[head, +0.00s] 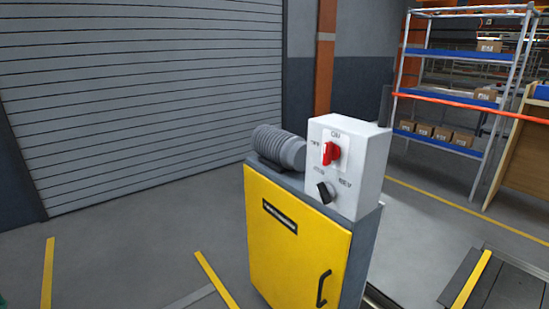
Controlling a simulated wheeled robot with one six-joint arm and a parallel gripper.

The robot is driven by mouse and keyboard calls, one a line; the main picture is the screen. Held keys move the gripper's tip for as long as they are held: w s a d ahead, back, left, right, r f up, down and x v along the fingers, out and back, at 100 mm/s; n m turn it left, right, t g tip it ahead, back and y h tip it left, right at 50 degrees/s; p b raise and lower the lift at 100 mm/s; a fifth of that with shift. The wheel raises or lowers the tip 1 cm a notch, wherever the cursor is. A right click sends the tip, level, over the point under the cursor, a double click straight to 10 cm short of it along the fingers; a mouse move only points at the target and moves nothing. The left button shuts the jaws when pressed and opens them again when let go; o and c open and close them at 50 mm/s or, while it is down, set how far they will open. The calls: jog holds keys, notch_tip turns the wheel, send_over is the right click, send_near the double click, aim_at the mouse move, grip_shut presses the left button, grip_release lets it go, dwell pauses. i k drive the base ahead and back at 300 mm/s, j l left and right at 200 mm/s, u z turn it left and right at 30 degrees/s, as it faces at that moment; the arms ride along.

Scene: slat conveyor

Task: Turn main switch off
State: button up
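The main switch is a red rotary knob (331,153) on the front of a white control box (361,170). The knob stands roughly upright, with its grip towards the "ON" label above it; a label that seems to read "OFF" is to its upper left. A black selector knob (324,192) sits below it, tilted, with small labels that are hard to read. The box stands on a yellow cabinet (290,250) with a black handle. My gripper is not in view.
A grey ribbed motor (278,147) lies beside the box on the cabinet top. A conveyor section (493,285) is at the lower right. Shelving (455,55) with cartons stands at the back right, a roller shutter (150,90) at the left. The floor left of the cabinet is clear.

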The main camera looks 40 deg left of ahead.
aim_at(331, 152)
jog(key=u, duration=1.25)
